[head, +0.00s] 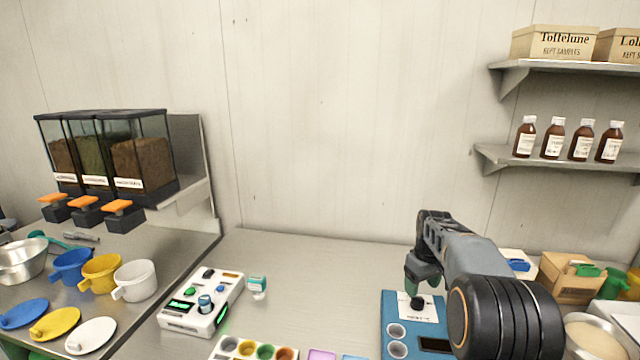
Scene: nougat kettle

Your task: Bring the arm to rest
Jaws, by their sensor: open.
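My arm (464,270) reaches up from the lower right of the head view and bends over the blue device. I see nothing held in the gripper. Whether the fingertips touch the device I cannot tell.
A white button panel (203,300) and a small bottle (257,287) stand left of centre. A tray of coloured pots (254,350) lies at the front. Boxes (566,277) and a bowl (596,338) stand right of the arm. The counter's back middle is clear.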

